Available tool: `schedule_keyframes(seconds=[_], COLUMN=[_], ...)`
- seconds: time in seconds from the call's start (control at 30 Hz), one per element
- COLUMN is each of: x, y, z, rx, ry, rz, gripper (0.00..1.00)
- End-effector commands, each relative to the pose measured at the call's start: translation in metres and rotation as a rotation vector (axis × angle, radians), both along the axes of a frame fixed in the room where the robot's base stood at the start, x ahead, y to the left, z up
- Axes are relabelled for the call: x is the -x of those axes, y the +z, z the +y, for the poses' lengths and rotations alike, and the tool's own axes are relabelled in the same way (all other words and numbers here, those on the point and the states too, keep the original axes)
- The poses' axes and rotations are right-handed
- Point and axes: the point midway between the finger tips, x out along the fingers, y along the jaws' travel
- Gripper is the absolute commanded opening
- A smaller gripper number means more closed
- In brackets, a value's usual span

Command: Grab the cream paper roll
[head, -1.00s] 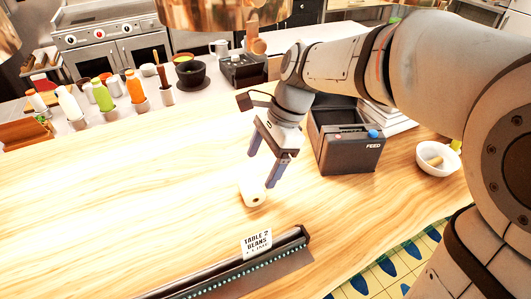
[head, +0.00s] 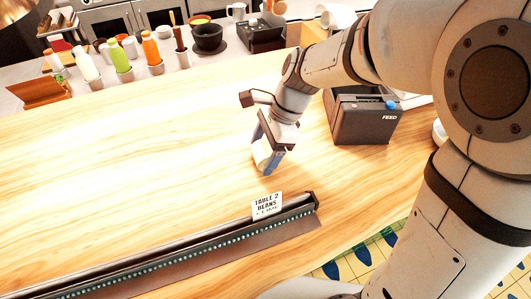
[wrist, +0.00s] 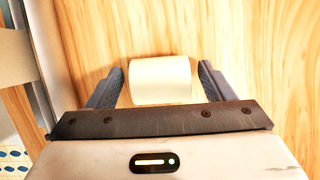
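The cream paper roll (wrist: 160,80) lies on the wooden counter between the two fingers of my gripper (wrist: 161,68) in the wrist view. A narrow gap shows between each finger and the roll's ends, so my gripper looks open around it. In the head view my gripper (head: 268,152) points down at the counter and the fingers partly hide the roll (head: 260,160).
A dark printer marked FEED (head: 365,118) stands to the right of my gripper. A ticket rail (head: 190,255) with a card (head: 267,205) runs along the front. Several bottles, a dark bowl (head: 208,38) and a mug stand behind. The counter's left is clear.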

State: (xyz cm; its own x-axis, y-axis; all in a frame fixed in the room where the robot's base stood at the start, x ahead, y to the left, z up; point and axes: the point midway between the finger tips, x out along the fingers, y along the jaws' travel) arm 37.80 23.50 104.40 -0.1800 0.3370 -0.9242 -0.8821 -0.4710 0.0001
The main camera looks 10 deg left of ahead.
Motion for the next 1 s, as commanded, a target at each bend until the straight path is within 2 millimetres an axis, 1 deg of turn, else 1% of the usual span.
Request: schedule_keyframes(seconds=[0.03, 0.07, 0.53, 0.57, 0.83, 1.0], x=[0.0, 0.0, 0.0, 0.0, -0.001, -0.001], y=[0.0, 0.0, 0.0, 0.0, 0.002, 0.012], z=[0.0, 0.0, -0.001, -0.001, -0.001, -0.001], rx=[0.0, 0.0, 0.0, 0.0, 0.0, -0.001], ry=[0.0, 0.0, -0.001, -0.001, -0.001, -0.001], rz=[0.0, 0.0, 0.0, 0.0, 0.0, -0.002], gripper=[0.71, 0.68, 0.3, 0.28, 0.28, 0.28])
